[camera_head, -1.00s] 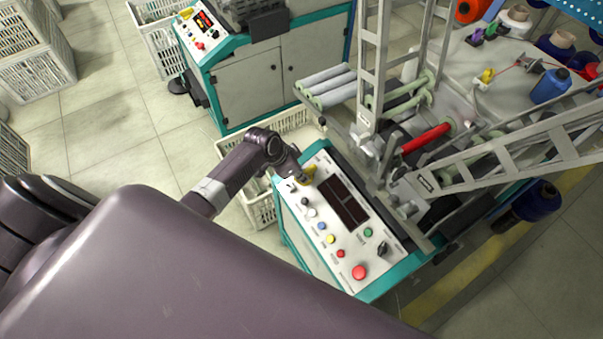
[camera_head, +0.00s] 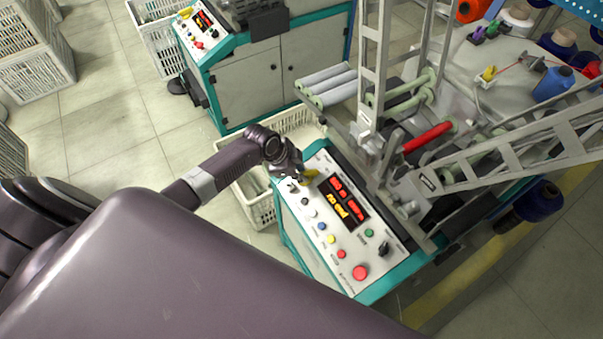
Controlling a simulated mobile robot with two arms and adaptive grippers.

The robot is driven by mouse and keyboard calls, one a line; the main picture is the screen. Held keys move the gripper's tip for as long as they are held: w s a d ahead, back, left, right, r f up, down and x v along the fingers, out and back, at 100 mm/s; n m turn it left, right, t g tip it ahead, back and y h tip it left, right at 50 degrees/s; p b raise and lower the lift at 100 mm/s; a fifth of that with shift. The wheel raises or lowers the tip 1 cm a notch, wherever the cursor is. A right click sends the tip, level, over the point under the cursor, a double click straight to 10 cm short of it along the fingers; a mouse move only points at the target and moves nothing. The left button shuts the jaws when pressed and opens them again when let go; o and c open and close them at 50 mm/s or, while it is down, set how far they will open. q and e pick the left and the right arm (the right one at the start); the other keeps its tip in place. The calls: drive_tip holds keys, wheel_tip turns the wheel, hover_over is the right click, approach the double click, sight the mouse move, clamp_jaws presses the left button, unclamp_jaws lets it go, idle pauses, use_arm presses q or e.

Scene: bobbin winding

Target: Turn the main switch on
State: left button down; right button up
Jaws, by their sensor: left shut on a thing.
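The control panel (camera_head: 318,258) of the near winding machine has a light face with a teal frame. The main switch (camera_head: 311,175), with a yellow part showing, is at the panel's upper left corner. My left gripper (camera_head: 301,178) is shut on the main switch, and its fingers partly cover it. The panel's display (camera_head: 345,203) is lit with red and yellow text. My right gripper is not in view.
Several coloured buttons run down the panel, with a red button (camera_head: 360,272) and a black knob (camera_head: 384,248) at its lower end. A white crate (camera_head: 262,212) stands left of the machine. A second machine (camera_head: 238,85) stands behind.

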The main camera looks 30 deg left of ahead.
use_arm(q)
drive_tip(key=c, duration=1.9)
unclamp_jaws()
drive_tip(key=shift+c, duration=0.2)
drive_tip(key=v, duration=1.2)
